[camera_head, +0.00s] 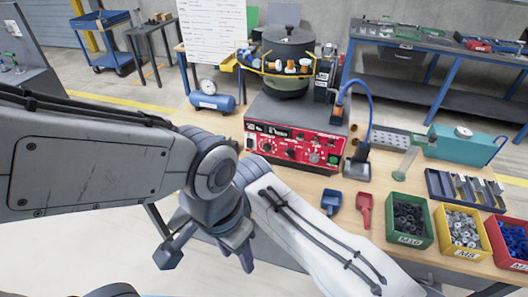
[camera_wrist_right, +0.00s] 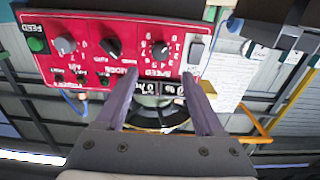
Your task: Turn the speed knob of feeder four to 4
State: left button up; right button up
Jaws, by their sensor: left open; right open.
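The feeder has a red control panel (camera_head: 292,157) on a grey base, below a dark bowl (camera_head: 288,45). Its speed knob (camera_head: 266,147) is the leftmost of three knobs. In the right wrist view the panel is upside down, and the black speed knob (camera_wrist_right: 160,50) has digits around it; its exact setting is unclear. My right gripper (camera_wrist_right: 160,82) is open and empty, with the knob above the gap between its fingertips, apart from them. In the head view it is hidden behind my left arm. My left gripper (camera_head: 207,259) is open and empty, in front of the bench.
Blue scoop (camera_head: 331,202), red scoop (camera_head: 364,208) and green bin (camera_head: 408,220) stand at right. A blue air tank (camera_head: 212,103) is left.

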aim_at(266, 149)
jog(key=b+x, duration=0.3)
jog(key=x, duration=0.5)
jog(key=shift+w+d+f, duration=0.1)
jog(key=shift+w+f, duration=0.05)
jog(key=shift+w, duration=0.15)
jog(key=shift+w+d, duration=0.1)
jog(key=shift+w, duration=0.35)
